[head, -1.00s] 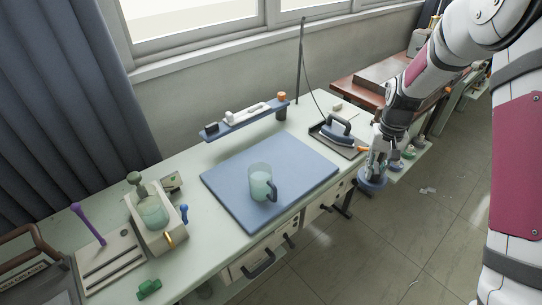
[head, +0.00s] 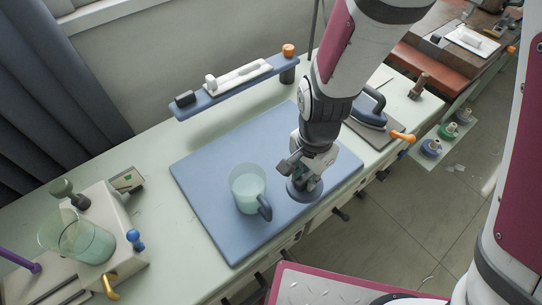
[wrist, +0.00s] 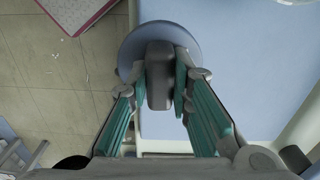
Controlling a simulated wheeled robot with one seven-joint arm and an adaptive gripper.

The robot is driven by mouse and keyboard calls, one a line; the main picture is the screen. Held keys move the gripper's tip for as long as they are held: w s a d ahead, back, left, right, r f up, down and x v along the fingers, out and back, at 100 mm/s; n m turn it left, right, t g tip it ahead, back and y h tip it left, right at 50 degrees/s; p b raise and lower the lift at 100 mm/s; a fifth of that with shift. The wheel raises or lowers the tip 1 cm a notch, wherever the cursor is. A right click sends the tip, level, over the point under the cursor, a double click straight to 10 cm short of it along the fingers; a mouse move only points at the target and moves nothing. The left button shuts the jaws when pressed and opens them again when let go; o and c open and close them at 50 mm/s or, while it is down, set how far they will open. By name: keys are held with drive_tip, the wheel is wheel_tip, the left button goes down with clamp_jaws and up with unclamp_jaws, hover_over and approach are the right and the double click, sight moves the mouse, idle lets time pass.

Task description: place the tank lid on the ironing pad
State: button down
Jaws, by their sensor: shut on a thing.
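The tank lid (head: 305,192) is a round blue-grey disc, held flat at the right front part of the blue ironing pad (head: 215,170). My gripper (head: 303,172) is shut on its dark knob. In the wrist view the knob (wrist: 158,88) sits between the two fingers (wrist: 160,80), with the lid's disc (wrist: 131,48) beyond it. There the disc overlaps the pad's edge, with floor showing on its left. I cannot tell whether the lid touches the pad or hovers just above it.
A clear mug (head: 248,182) with pale liquid and a dark handle stands on the pad, close left of the lid. An iron (head: 368,110) rests behind on the right, with an orange-handled item (head: 402,136) nearby. A clear tank (head: 88,240) stands at the left. The pad's back middle is clear.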

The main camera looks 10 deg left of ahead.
drive_tip(key=shift+s+a+f+m, duration=0.15)
drive_tip(key=shift+s+f+m, duration=0.25)
drive_tip(key=shift+s, duration=0.3)
drive_tip(key=w, duration=0.5)
drive_tip(key=w+f+b, duration=0.1)
drive_tip(key=w, duration=0.9)
drive_tip(key=shift+w+f+b, duration=0.2)
drive_tip(key=shift+f+b, duration=0.05)
drive_tip(key=shift+b, duration=0.05)
drive_tip(key=shift+f, duration=1.75)
drive_tip(key=shift+f, duration=0.1)
drive_tip(key=c, duration=1.8)
unclamp_jaws()
drive_tip(key=o, duration=0.3)
drive_tip(key=shift+o, duration=0.2)
